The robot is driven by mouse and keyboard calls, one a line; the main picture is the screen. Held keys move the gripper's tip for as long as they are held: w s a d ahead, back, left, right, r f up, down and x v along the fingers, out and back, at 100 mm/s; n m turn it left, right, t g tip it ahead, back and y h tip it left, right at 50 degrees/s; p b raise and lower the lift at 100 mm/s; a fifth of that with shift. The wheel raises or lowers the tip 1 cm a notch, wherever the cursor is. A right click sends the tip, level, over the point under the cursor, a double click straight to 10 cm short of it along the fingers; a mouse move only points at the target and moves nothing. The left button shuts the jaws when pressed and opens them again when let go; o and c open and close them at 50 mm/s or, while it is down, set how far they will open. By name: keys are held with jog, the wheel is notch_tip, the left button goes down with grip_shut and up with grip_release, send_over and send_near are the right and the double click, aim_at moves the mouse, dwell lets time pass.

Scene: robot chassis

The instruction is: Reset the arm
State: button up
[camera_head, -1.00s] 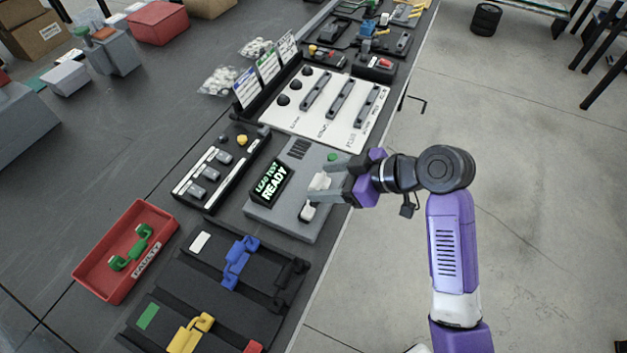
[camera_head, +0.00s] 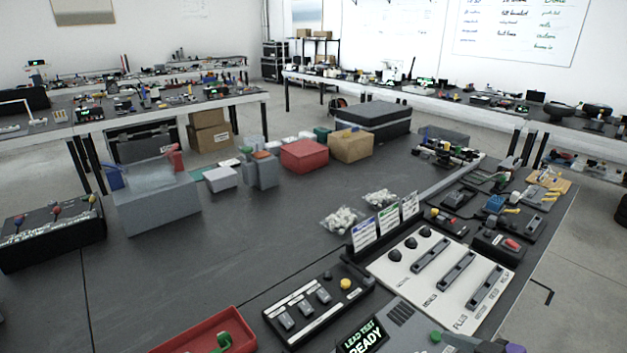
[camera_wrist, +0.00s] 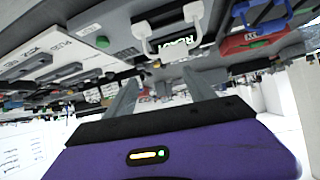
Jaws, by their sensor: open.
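My gripper (camera_wrist: 160,92) shows in the wrist view with its two grey fingers spread apart and nothing between them. In the head view only small purple bits of my arm show at the bottom right edge, so the fingers are out of that picture. The lead tester (camera_head: 398,316) with its lit READY display (camera_head: 362,335) is cut off at the bottom of the head view. In the tilted wrist view the tester's display (camera_wrist: 178,48) and white lever (camera_wrist: 152,40) appear beyond the fingers, apart from them.
A red tray (camera_head: 172,345) with a green part stands at the bottom. A black switch box (camera_head: 318,306) and a white slider panel (camera_head: 443,272) are close to the tester.

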jog(key=w+d+r+m+t+h, duration=0.2)
jog(key=d+r+m+t+h, duration=0.1)
jog(key=d+m+t+h, duration=0.15)
jog(key=s+f+m+h, duration=0.1)
jog(key=s+m+h, duration=0.2)
jog(key=s, duration=0.3)
jog(key=s+a, duration=0.3)
jog(key=s, duration=0.6)
jog(key=s+a+n+y, duration=0.1)
jog(key=s+a, duration=0.2)
jog(key=s, duration=0.6)
jog(key=s+a+f+n+y, duration=0.1)
jog(key=s+a, duration=0.2)
jog(key=s, duration=0.7)
jog(key=shift+a, duration=0.4)
